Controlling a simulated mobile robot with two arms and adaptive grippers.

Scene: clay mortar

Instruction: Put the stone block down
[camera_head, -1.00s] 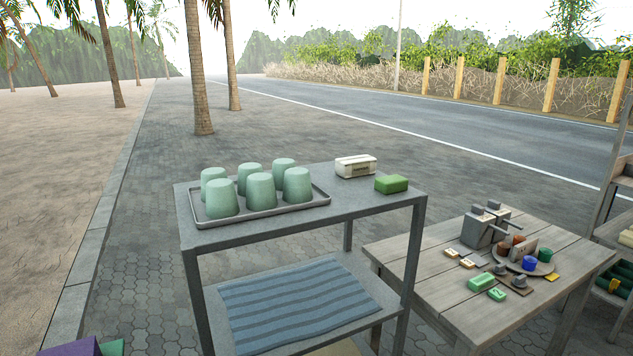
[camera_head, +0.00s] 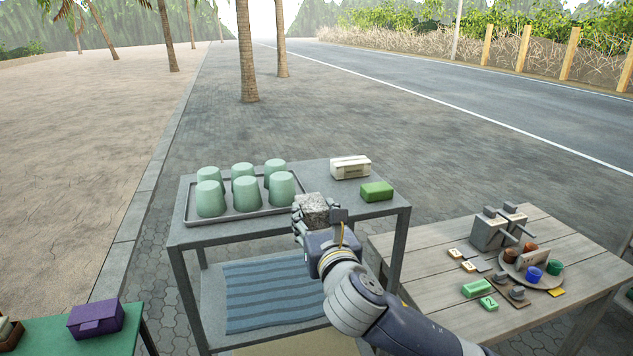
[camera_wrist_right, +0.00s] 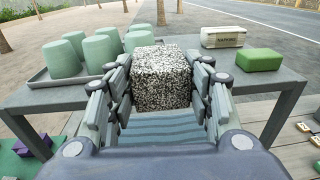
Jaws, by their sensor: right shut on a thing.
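The stone block (camera_head: 313,207) is a speckled grey cube. My right gripper (camera_head: 318,214) is shut on it near the front edge of the grey metal table (camera_head: 345,213), right of the tray of cups. In the right wrist view the block (camera_wrist_right: 161,78) sits between both fingers (camera_wrist_right: 160,92), with the table's top behind it and the striped cloth below. I cannot tell whether the block touches the tabletop. My left gripper is not in view.
A tray (camera_head: 247,213) with several upturned green cups (camera_head: 244,192) fills the table's left part. A white napkin box (camera_head: 350,167) and a green block (camera_head: 376,191) stand at the right. A striped cloth (camera_head: 270,295) lies on the lower shelf. A wooden table (camera_head: 440,249) stands right.

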